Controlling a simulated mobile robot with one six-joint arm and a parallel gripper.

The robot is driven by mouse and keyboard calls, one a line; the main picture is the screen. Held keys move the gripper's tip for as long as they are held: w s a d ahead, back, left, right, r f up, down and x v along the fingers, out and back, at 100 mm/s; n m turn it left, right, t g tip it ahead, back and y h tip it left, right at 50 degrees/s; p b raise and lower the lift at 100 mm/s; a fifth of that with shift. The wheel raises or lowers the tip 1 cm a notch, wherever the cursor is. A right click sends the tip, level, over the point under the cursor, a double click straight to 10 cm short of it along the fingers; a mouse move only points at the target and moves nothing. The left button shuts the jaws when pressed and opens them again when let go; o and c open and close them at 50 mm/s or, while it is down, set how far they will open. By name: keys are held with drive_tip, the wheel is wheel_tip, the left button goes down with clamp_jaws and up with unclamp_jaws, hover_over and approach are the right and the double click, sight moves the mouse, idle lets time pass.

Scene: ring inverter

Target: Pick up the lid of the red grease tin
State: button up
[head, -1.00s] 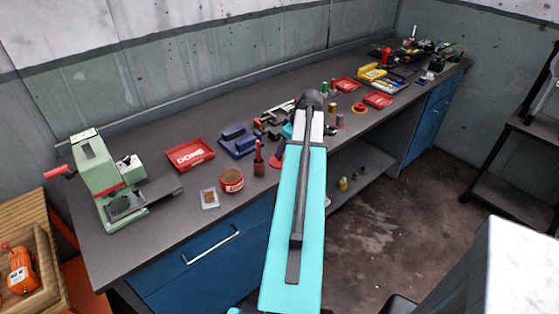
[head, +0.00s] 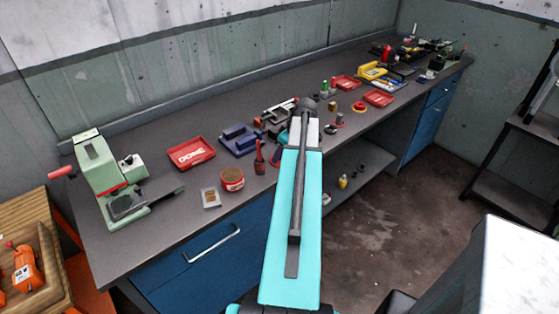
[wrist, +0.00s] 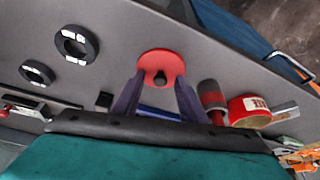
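The lid, a round red disc with a dark knob in its middle, lies on the bench in the wrist view (wrist: 160,62). In the head view only a bit of red, likely the lid (head: 276,154), shows beside my arm. The red grease tin (head: 232,179) stands open near the bench's front edge; it also shows at the right in the wrist view (wrist: 250,111). My gripper (wrist: 160,83) is open, its two purple fingers apart. The fingertips appear on either side of the knob, over the lid's near part; I cannot tell whether they touch.
A red-and-dark bottle-like thing (wrist: 212,98) stands close to my right finger, between lid and tin. Two dark rings (wrist: 76,45) lie to the left in the wrist view. A red tray (head: 190,153), a blue fixture (head: 239,140) and a green press (head: 105,180) stand farther left.

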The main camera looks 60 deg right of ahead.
drive_tip(key=shift+c, duration=0.2)
clamp_jaws()
drive_tip(key=shift+r, duration=0.25)
drive_tip(key=shift+r+b, duration=0.85)
drive_tip(key=shift+r, duration=0.55)
drive_tip(key=s+a+r+b, duration=0.1)
drive_tip(key=s+a+b, duration=0.4)
drive_tip(key=s+a, duration=0.4)
drive_tip(key=shift+s+b, duration=0.3)
drive_tip(key=shift+s, duration=0.5)
drive_tip(key=shift+s+b, duration=0.1)
drive_tip(key=shift+b, duration=0.25)
